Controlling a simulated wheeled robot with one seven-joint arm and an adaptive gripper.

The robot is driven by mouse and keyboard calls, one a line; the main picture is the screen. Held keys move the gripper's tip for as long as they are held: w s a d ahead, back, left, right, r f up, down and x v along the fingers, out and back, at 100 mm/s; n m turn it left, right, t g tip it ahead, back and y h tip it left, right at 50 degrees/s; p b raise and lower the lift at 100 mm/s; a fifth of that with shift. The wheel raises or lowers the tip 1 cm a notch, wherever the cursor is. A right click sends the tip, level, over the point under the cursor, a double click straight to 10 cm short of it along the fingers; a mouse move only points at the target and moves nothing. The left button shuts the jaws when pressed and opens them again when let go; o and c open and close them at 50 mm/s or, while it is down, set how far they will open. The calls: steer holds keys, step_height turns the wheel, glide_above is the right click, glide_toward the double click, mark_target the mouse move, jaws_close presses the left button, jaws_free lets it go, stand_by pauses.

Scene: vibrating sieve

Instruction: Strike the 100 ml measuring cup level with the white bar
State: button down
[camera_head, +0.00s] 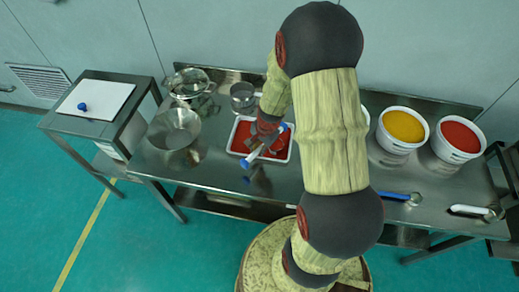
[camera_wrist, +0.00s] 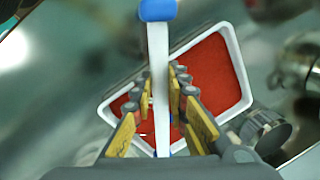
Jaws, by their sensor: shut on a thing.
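My gripper (camera_wrist: 163,88) is shut on the white bar (camera_wrist: 158,50), with its yellow-padded fingers on either side of it. The bar has blue ends and lies across the view above a white tray (camera_wrist: 243,72) of red powder. In the head view my gripper (camera_head: 268,137) hangs low over the tray (camera_head: 231,136), and the bar (camera_head: 255,153) slants across its front edge. I cannot make out the 100 ml measuring cup with certainty; my gripper and arm cover much of the tray.
A metal pot (camera_head: 243,97) stands behind the tray. Buckets of yellow (camera_head: 402,126) and red powder (camera_head: 458,138) stand right. A blue-handled tool (camera_head: 397,196) lies near the front edge.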

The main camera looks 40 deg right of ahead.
steer(key=shift+s+d+r+p, duration=0.1)
steer(key=shift+s+r+p, duration=0.15)
steer(key=shift+r+p, duration=0.3)
steer(key=shift+s+r+p, duration=0.2)
steer(key=shift+r+p, duration=0.1)
steer(key=shift+r, duration=0.4)
